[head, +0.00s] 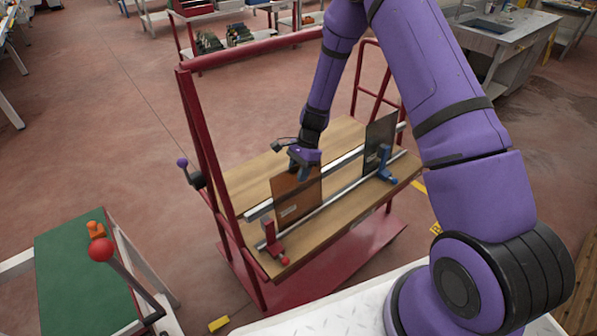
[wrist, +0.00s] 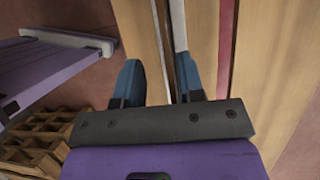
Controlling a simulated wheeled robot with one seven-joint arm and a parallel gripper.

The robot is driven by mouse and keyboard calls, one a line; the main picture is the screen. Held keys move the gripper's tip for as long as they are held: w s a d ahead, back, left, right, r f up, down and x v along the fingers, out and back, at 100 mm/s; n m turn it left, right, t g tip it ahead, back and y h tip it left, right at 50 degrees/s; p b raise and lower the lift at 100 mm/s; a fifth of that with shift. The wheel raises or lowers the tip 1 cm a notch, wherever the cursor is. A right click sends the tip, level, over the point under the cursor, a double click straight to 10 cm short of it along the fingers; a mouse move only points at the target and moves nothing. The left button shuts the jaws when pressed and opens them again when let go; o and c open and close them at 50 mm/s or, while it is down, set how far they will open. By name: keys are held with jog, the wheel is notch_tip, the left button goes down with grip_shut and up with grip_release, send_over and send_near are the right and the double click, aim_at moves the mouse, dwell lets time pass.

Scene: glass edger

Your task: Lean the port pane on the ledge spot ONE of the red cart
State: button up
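The red cart (head: 187,110) has a wooden deck with two pale metal rails along it. A brown pane with a small pale label (head: 298,200) stands tilted on the cart's ledge, at the rails near the red clamp. My gripper (head: 303,174) is at its upper edge. In the wrist view my gripper's two blue fingers (wrist: 160,85) are well apart, with a thin dark edge running between them, nearer the right finger. My gripper looks open. I cannot tell from markings which pane is the port pane or which spot is ONE.
A dark grey pane (head: 380,138) stands farther right on the cart, by a blue clamp (head: 384,165). A red clamp (head: 270,240) sits at the near left end. A green-topped table (head: 80,275) with a red-knobbed lever is at lower left. Floor is open behind the cart.

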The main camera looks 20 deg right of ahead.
dwell(0.3)
jog(key=v, duration=1)
jog(key=shift+d+r, duration=0.15)
jog(key=shift+r, duration=0.25)
jog(key=s+r+n+t+h, duration=0.15)
jog(key=s+r+n, duration=0.35)
jog(key=r, duration=0.7)
jog(key=s+r+n+t, duration=0.2)
jog(key=s+r, duration=0.4)
jog(key=r, duration=0.6)
jog(key=s+d+r+n+t+h, duration=0.1)
jog(key=s+r, duration=0.4)
jog(key=s, duration=0.6)
jog(key=s+d+r+n+t+h, duration=0.1)
jog(key=s+r+n, duration=0.4)
jog(key=s, duration=0.7)
jog(key=shift+d+r+n+t, duration=0.2)
jog(key=shift+d+n+t, duration=0.45)
jog(key=shift+t, duration=0.3)
